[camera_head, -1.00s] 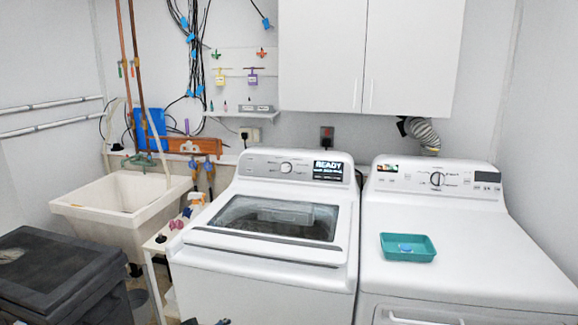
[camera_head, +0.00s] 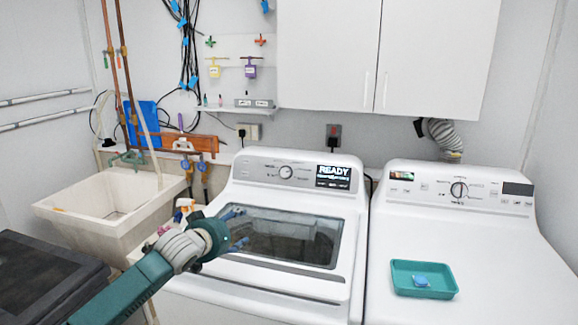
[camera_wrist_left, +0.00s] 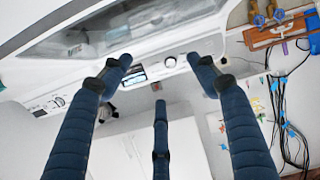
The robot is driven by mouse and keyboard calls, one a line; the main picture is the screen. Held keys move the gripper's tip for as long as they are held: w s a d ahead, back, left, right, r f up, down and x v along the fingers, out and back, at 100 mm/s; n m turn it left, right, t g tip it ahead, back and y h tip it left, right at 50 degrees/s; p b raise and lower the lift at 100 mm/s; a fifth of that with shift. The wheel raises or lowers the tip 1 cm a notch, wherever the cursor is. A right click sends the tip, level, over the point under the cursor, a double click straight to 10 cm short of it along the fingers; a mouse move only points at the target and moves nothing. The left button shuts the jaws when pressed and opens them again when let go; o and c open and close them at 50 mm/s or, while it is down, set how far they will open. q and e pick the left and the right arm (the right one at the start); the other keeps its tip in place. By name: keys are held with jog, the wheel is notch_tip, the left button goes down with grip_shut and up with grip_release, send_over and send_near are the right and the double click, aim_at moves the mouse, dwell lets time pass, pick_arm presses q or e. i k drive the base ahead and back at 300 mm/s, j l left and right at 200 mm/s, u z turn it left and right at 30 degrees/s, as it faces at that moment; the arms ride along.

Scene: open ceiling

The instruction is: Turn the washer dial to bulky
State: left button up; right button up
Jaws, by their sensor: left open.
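The washer (camera_head: 262,264) is the white top-loader on the left, with a dark glass lid. Its round dial (camera_head: 286,171) sits on the rear panel, left of a lit display (camera_head: 333,177) reading READY. The dial's small markings are unreadable. My left gripper (camera_head: 238,228) is open and empty over the left of the lid, apart from the dial, in front of and below it. In the left wrist view the open fingers (camera_wrist_left: 160,76) point toward the panel. The dial (camera_wrist_left: 170,62) shows between them, beside the display (camera_wrist_left: 133,74). My right gripper is not in view.
A dryer (camera_head: 492,277) with its own dial (camera_head: 459,190) stands at right, with a teal tray (camera_head: 443,290) on top. A utility sink (camera_head: 75,209) and dark bin (camera_head: 45,275) are at left. White cabinets (camera_head: 420,55) hang above the machines.

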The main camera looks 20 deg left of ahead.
aim_at(285, 172)
jog(key=i+j, duration=0.1)
jog(key=i, duration=1.15)
